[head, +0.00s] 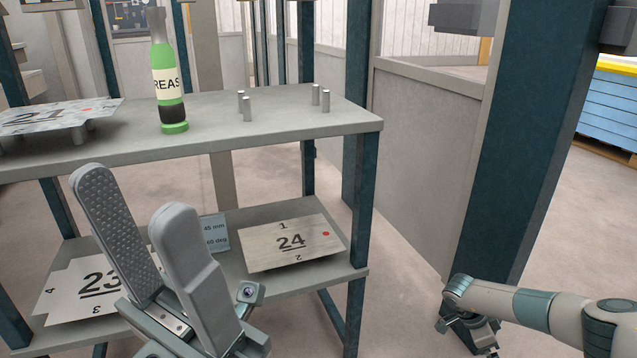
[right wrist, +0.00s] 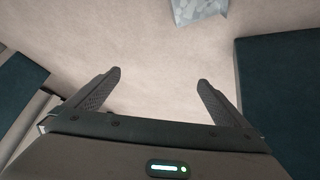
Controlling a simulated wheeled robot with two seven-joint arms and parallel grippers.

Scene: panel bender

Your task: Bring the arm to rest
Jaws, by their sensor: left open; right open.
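My left gripper (head: 132,228) is large in the lower left of the head view, its two grey fingers pointing up and apart with nothing between them. It is in front of the shelf rack, partly covering the lower shelf. My right arm (head: 545,308) comes in from the right edge of the head view, low, beside the dark teal post; its fingers are not clear there. In the right wrist view my right gripper (right wrist: 158,85) is open and empty above the floor.
The rack's upper shelf (head: 240,130) holds a green bottle (head: 167,85), several metal pegs and plate 21 (head: 55,118). The lower shelf has plates 23 (head: 65,290) and 24 (head: 292,243). A teal post (head: 525,130) stands at right. Floor (head: 400,250) between rack and post is clear.

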